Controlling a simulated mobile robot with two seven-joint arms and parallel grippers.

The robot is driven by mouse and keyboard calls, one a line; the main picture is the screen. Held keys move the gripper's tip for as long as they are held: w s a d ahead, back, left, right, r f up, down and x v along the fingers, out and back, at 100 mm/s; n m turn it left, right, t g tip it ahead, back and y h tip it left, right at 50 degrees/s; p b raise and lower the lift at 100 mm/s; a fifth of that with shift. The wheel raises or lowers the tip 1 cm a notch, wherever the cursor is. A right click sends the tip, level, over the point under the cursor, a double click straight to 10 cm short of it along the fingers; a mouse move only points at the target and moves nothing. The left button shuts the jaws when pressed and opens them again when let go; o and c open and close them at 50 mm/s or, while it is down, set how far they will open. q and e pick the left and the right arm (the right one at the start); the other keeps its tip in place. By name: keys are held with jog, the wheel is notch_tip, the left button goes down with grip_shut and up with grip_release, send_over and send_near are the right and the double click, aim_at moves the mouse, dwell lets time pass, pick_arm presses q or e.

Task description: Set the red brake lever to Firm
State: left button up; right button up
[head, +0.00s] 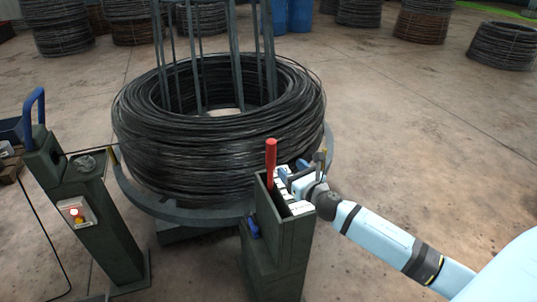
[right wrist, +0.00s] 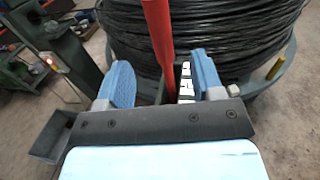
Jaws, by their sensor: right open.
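The red brake lever (head: 271,155) stands nearly upright in the slot of a dark green pedestal (head: 283,252), towards the far end of its top. White label plates (head: 299,208) run along the slot; their words are too small to read. My right gripper (head: 290,174) is just to the right of the lever. In the right wrist view the red lever (right wrist: 159,38) shows between the two spread blue fingers of my right gripper (right wrist: 163,80), apart from both. The lever's foot is hidden there. My left gripper is not in view.
A large coil of black wire (head: 215,140) sits on a round turntable (head: 185,210) right behind the pedestal. A second post (head: 100,225) with a button box and a blue-handled lever (head: 35,112) stands at left.

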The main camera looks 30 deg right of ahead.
aim_at(274, 153)
jog(key=w, duration=1.2)
jog(key=shift+d, duration=0.1)
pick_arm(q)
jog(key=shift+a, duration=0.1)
pick_arm(e)
jog(key=shift+w, duration=0.5)
